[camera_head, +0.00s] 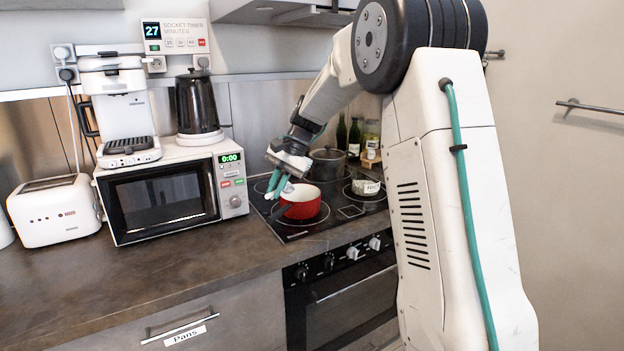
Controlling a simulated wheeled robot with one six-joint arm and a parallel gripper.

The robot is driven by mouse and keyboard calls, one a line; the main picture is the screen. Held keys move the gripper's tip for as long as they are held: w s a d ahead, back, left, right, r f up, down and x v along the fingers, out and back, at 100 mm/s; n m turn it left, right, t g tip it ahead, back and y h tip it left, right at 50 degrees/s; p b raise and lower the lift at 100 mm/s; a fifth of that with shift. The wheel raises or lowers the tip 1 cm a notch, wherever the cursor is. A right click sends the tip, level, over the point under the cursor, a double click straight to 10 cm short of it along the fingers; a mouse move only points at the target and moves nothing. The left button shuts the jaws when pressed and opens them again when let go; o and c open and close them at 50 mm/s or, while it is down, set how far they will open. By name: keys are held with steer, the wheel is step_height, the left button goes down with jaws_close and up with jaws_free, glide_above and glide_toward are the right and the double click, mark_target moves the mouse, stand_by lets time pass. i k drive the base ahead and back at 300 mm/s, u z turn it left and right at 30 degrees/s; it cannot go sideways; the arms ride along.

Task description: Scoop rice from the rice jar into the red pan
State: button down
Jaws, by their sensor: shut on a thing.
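The red pan (303,204) stands on the front left part of the black hob. My gripper (278,187), with teal fingers, points down at the pan's left rim, close above it. It is shut on a small pale object that is mostly hidden by the fingers; I cannot tell its shape. A small round labelled container (366,187) stands on the right side of the hob. A jar (371,134) stands behind the hob beside dark bottles. I cannot tell which of these is the rice jar, and no rice is discernible.
A dark pot (327,164) stands at the back of the hob (345,213), close behind my gripper. A white microwave (165,195) with a black kettle (198,104) and a coffee machine (122,108) on top is to the left. The counter front (150,266) is clear.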

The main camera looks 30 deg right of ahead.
mark_target(365, 181)
steer(key=k, duration=1.5)
steer(key=z, duration=1.05)
steer(key=i, duration=1.9)
steer(key=u, duration=1.45)
